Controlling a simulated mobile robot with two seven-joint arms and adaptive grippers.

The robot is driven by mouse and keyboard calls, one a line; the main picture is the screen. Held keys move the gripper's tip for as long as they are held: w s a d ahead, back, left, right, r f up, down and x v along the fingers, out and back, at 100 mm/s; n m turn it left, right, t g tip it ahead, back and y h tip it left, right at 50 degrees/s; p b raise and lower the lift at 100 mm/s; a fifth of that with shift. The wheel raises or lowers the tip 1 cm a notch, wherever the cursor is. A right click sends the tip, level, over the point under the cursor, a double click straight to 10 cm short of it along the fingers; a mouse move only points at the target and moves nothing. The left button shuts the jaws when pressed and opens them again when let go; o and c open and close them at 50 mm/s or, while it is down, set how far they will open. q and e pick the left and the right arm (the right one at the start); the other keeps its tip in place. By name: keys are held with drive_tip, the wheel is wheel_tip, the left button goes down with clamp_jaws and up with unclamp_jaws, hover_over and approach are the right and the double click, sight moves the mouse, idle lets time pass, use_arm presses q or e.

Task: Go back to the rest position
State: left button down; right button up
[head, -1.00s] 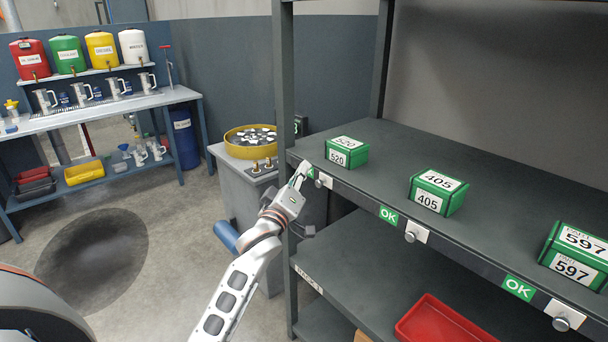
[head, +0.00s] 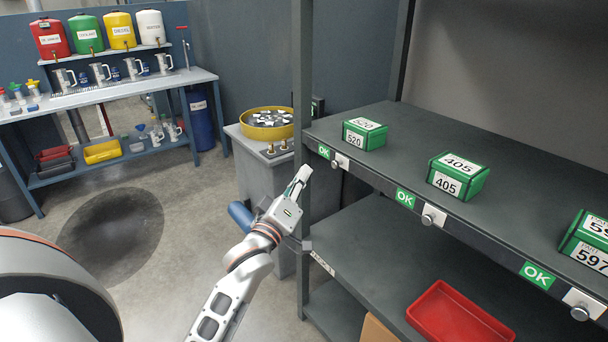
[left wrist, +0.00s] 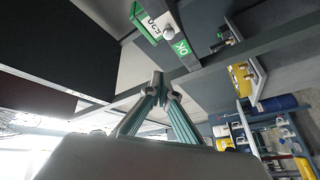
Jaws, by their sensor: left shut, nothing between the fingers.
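My left gripper (head: 301,174) is shut and empty in the head view. It is in front of the shelf's left post, below the front edge of the upper shelf (head: 480,217). In the left wrist view the fingertips (left wrist: 159,78) meet with nothing between them. A green box marked 520 (head: 364,134) stands on the upper shelf near its left end, apart from the gripper. A green box marked 405 (head: 457,177) and one marked 597 (head: 588,243) stand further right. My right gripper is not in view.
A grey cabinet with a yellow round tray (head: 266,132) stands behind the gripper. A red bin (head: 462,318) lies on the lower shelf. A workbench (head: 110,98) with jugs and coloured containers is at the far left. The floor between is clear.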

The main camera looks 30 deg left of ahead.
use_arm(q)
drive_tip(key=s+d+f+m+g+h, duration=0.1)
drive_tip(key=s+d+f+m+g, duration=0.25)
drive_tip(key=f, duration=0.65)
drive_tip(key=s+d+f+m+g+h, duration=0.1)
drive_tip(key=s+d+f+m, duration=0.25)
drive_tip(key=s+f, duration=0.55)
drive_tip(key=s+d+f+m+g+h, duration=0.1)
drive_tip(key=s+d+f+m+g, duration=0.2)
drive_tip(key=f, duration=0.9)
drive_tip(key=s+d+f+m+g+h, duration=0.1)
drive_tip(key=s+d+f+m+g, duration=0.1)
drive_tip(key=s+f, duration=0.6)
drive_tip(key=s+d+m, duration=0.1)
drive_tip(key=s+m, duration=0.1)
drive_tip(key=s, duration=0.1)
drive_tip(key=shift+s+f+m, duration=0.15)
drive_tip(key=shift+f+m, duration=0.25)
drive_tip(key=shift+g, duration=0.25)
